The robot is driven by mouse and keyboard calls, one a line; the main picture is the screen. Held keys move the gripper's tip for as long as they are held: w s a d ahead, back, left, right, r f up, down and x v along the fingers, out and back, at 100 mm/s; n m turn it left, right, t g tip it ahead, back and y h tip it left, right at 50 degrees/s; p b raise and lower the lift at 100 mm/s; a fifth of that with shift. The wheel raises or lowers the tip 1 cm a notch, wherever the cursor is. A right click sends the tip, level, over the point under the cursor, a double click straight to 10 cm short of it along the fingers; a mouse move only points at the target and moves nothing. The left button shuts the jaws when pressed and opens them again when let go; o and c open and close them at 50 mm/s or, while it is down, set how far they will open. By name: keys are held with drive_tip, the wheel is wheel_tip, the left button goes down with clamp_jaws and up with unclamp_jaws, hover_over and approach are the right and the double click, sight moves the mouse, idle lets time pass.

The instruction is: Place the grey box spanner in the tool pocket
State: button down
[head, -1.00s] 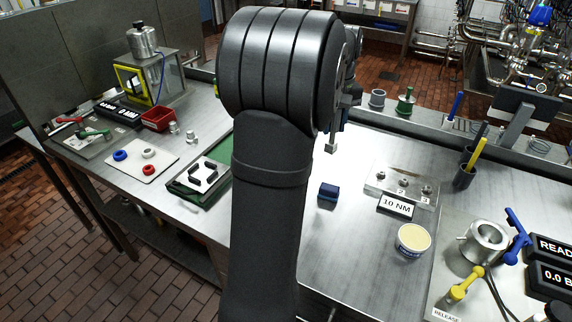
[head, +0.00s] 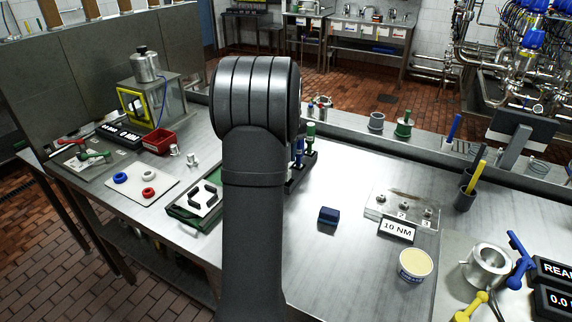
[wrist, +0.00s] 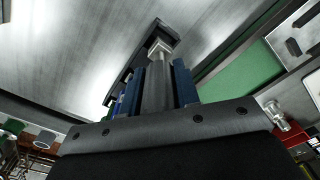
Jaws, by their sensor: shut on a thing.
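My gripper (wrist: 160,88) shows in the wrist view with its blue fingers shut on the grey box spanner (wrist: 157,72). The spanner's shaft points away from the palm and ends in a wider, lighter head. That head lies in front of or over the end of a dark rack (wrist: 170,33); I cannot tell whether they touch. In the head view my own arm hides the gripper and spanner. A black tool rack (head: 293,183) with green and blue tools (head: 310,136) stands just right of my arm, partly hidden. I cannot make out the tool pocket's opening.
A dark blue block (head: 328,216), a plate with studs (head: 402,208), a 10 NM display (head: 397,231) and a cream-topped tub (head: 415,265) stand to the right. A green tray (head: 195,208) lies left of my arm. The bench between rack and block is clear.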

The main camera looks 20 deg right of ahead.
drive_tip(key=shift+f, duration=1.7)
drive_tip(key=shift+f, duration=0.15)
drive_tip(key=c, duration=1.1)
unclamp_jaws()
wheel_tip(320, 180, up, 12)
drive_tip(key=shift+r, duration=0.15)
wheel_tip(320, 180, down, 12)
drive_tip(key=shift+r, duration=1.7)
